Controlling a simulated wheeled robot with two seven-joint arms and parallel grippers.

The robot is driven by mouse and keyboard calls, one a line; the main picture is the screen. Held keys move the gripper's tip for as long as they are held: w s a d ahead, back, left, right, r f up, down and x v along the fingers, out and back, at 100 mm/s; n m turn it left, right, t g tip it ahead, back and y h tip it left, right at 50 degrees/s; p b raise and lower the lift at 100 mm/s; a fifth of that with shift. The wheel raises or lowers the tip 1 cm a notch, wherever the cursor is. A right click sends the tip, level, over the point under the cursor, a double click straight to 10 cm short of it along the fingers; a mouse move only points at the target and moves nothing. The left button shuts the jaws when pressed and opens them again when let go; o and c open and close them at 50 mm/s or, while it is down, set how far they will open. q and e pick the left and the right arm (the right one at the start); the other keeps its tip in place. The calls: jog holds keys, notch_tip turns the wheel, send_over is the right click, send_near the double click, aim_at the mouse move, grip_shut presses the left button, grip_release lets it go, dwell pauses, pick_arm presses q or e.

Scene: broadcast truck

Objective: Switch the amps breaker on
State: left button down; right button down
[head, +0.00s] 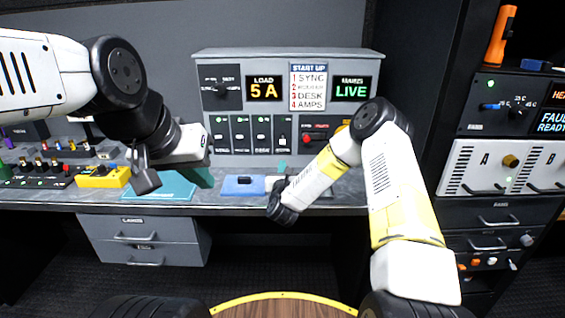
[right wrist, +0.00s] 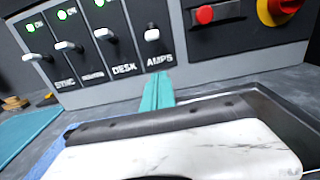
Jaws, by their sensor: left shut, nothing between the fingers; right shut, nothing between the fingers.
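The amps breaker (right wrist: 152,34) is a white lever on a dark plate, rightmost in a row of breakers, above the label AMPS. In the head view the amps breaker (head: 283,138) shows no green lamp lit, unlike the sync, second and desk breakers beside it. In the right wrist view its lever points differently from theirs. My right gripper (right wrist: 158,90) has its teal fingers together, just below and in front of the AMPS label, apart from the lever. In the head view my right gripper (head: 282,166) is partly hidden behind my arm. My left gripper (head: 203,178) is shut over the desk.
The grey panel (head: 205,95) has a LOAD display (head: 264,89) reading 5 A and a MAINS display (head: 350,88) reading LIVE. A red button (right wrist: 204,14) and a red-yellow knob (right wrist: 282,8) sit right of the breakers. A blue item (head: 243,185) lies on the desk.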

aim_at(282, 144)
jog(key=w, duration=0.6)
jog(key=shift+w, duration=0.4)
jog(key=r, duration=0.1)
jog(key=s+r, duration=0.1)
jog(key=shift+s+r, duration=0.1)
jog(key=shift+r, duration=0.2)
jog(key=shift+s+r, duration=0.25)
jog(key=shift+r, duration=0.35)
jog(key=shift+s+r+g, duration=0.15)
jog(key=shift+r+g, duration=0.25)
jog(key=shift+g, duration=0.3)
jog(key=shift+s+r+g, duration=0.2)
jog(key=shift+r+g, duration=0.75)
jog(key=shift+g, duration=0.45)
jog(key=shift+f, duration=0.15)
jog(key=shift+r, duration=0.2)
jog(key=shift+r, duration=0.65)
